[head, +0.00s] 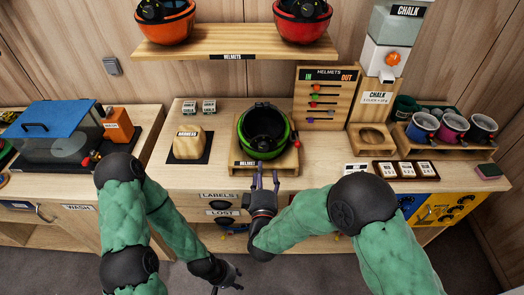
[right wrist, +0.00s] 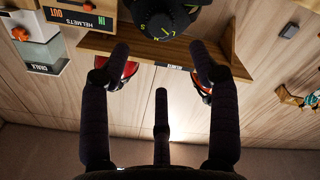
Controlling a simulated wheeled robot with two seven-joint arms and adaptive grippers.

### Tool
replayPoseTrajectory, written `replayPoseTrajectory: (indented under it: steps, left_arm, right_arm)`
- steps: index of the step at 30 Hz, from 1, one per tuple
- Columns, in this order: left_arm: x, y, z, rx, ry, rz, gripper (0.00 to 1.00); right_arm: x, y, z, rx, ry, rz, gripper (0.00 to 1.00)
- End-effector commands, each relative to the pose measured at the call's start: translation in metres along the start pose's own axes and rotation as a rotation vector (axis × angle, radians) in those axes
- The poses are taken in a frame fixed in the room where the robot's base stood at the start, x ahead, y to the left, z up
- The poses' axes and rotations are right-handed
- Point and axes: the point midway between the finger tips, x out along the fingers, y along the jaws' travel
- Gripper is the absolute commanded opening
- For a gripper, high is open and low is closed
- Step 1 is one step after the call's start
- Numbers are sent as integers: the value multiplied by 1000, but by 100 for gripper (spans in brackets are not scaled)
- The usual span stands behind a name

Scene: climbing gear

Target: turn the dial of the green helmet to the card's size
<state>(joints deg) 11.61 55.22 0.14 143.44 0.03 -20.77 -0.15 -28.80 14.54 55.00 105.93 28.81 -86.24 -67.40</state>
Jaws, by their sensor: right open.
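The green helmet (head: 287,146) rests upside down, its dark inside up, on a wooden stand (head: 291,163) labelled HELMET in the middle of the counter. My right gripper (head: 265,178) is open and empty in front of it. In the right wrist view, which looks upside down, the helmet's black dial (right wrist: 165,20) shows size marks including S and L. It is beyond the open fingers (right wrist: 162,52), apparently not between them. My left gripper (head: 236,277) is low in front of the counter; its opening is too small to judge. I cannot tell which card gives the size.
A shelf (head: 233,46) above holds an orange helmet (head: 165,22) and a red helmet (head: 302,22). White cards (head: 357,169) and a card rack (head: 405,169) lie at right.

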Motion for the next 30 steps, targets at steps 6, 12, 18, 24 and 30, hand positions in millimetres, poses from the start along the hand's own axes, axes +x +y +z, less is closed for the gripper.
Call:
replayPoseTrajectory:
  steps: [6,12,18,24,30]
  left_arm:
    - [5,-2,0,0,0,0,40]
    - [8,-3,0,0,0,0,40]
    - [10,-3,0,0,0,0,40]
    - [10,-4,0,0,0,0,40]
    - [10,-4,0,0,0,0,40]
  right_arm:
    - [36,0,2,3,-3,2,61]
    - [70,-1,3,3,-4,0,61]
    - [92,-1,2,3,-2,-1,61]
    - [99,-1,2,2,-3,-3,61]
    - [100,-1,2,3,-2,-3,61]
